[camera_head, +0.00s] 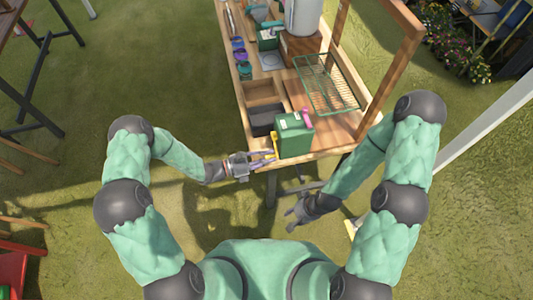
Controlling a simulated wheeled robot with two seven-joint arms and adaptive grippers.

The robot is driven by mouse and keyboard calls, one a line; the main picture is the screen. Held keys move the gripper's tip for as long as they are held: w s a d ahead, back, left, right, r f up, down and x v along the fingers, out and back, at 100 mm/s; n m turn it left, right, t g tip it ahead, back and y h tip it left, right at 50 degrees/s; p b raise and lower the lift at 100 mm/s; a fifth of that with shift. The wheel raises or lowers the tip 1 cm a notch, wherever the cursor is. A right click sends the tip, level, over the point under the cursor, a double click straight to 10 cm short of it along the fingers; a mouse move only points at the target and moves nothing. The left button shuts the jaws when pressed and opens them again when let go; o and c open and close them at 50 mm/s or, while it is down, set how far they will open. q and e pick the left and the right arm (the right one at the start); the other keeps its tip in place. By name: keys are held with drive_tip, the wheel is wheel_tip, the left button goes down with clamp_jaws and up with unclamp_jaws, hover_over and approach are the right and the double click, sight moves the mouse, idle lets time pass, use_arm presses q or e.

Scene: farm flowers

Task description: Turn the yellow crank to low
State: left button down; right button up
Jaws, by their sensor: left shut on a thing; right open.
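The yellow crank (275,143) is on the left side of a green box-shaped device (294,136) at the near end of the wooden bench. My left gripper (264,159) is at the crank, shut on it, and its fingers partly cover it. The crank's exact setting cannot be read from this view. My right gripper (293,211) is open and empty, in front of and below the bench's near edge.
The wooden bench (336,134) runs away from me. Dark and brown wooden trays (262,91), a green wire rack (330,88) and a pink item (307,117) lie near the device. A wooden frame post (392,72) rises at the right. Grass surrounds the bench.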

use_arm(q)
drive_tip(key=r+n+p, duration=0.1)
drive_tip(key=n+p, duration=0.1)
drive_tip(key=s+r+n+p, duration=0.1)
drive_tip(key=r+n+p, duration=0.1)
drive_tip(key=n, duration=0.1)
drive_tip(key=s+r+n+p, duration=0.1)
drive_tip(key=r+n+p, duration=0.1)
drive_tip(key=n, duration=0.1)
drive_tip(key=shift+s+d+g+p, duration=0.25)
drive_tip(key=shift+d+g+p, duration=0.1)
drive_tip(key=shift+d+g, duration=0.05)
drive_tip(key=shift+w+a+r+n+p, duration=0.1)
drive_tip(key=shift+w+r+n+p, duration=0.15)
drive_tip(key=shift+r+n+p, duration=0.75)
drive_tip(key=shift+w+a+r+n+p, duration=0.15)
drive_tip(key=shift+r+n+p, duration=0.35)
drive_tip(key=shift+n, duration=0.9)
drive_tip(key=shift+w+d+r+n+p, duration=0.1)
drive_tip(key=shift+w+r+n+p, duration=0.2)
drive_tip(key=shift+r+n+p, duration=0.7)
drive_tip(key=shift+f+n+b, duration=0.1)
drive_tip(key=shift+n+b, duration=0.2)
drive_tip(key=shift+a, duration=0.1)
drive_tip(key=c, duration=1.4)
unclamp_jaws()
drive_tip(key=shift+o, duration=0.2)
